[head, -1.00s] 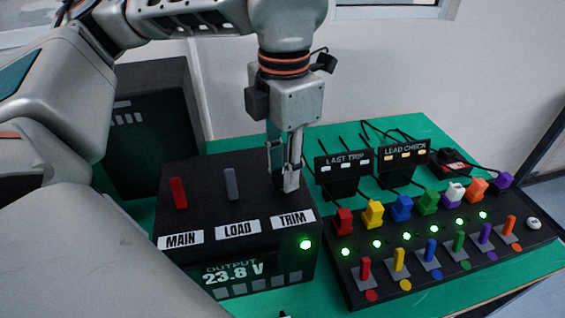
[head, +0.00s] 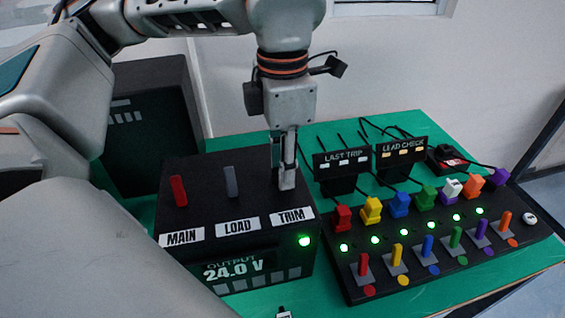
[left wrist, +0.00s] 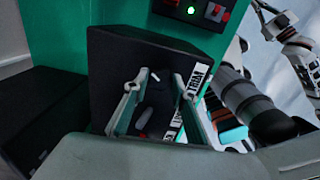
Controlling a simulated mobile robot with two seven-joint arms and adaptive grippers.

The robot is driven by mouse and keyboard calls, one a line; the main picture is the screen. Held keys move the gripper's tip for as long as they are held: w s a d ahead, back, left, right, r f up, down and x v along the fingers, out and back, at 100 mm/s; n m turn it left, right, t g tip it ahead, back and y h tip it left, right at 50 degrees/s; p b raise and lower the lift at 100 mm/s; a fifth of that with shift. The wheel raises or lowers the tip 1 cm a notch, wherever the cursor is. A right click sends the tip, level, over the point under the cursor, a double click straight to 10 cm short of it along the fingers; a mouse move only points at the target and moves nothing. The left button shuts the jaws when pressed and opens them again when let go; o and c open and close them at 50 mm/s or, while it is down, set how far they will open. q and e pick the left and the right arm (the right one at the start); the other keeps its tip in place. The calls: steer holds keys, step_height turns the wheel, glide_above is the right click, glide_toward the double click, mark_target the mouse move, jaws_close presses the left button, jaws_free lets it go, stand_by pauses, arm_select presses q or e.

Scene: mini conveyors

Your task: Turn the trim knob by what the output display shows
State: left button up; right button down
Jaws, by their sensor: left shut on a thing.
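The trim knob, behind the TRIM label (head: 292,216) on the black supply box, is mostly hidden by my left gripper (head: 287,184). That gripper points straight down and is shut on the knob. In the left wrist view its two fingers (left wrist: 158,85) stand on either side of the knob, of which a small pale mark shows. The output display (head: 233,270) on the box's front reads 24.0 V. A green lamp (head: 305,240) is lit at the front right of the box. My right gripper is not clearly seen.
The red MAIN lever (head: 179,190) and grey LOAD lever (head: 231,181) stand left of the gripper. A black panel (head: 350,287) with coloured plugs, switches and lit green lamps lies to the right. Behind it are the LAST TRIP (head: 341,161) and LEAD CHECK (head: 401,150) signs.

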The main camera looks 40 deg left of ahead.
arm_select(q)
steer(key=o, duration=1.1)
step_height(320, 180, up, 12)
steer(key=shift+r, duration=0.1)
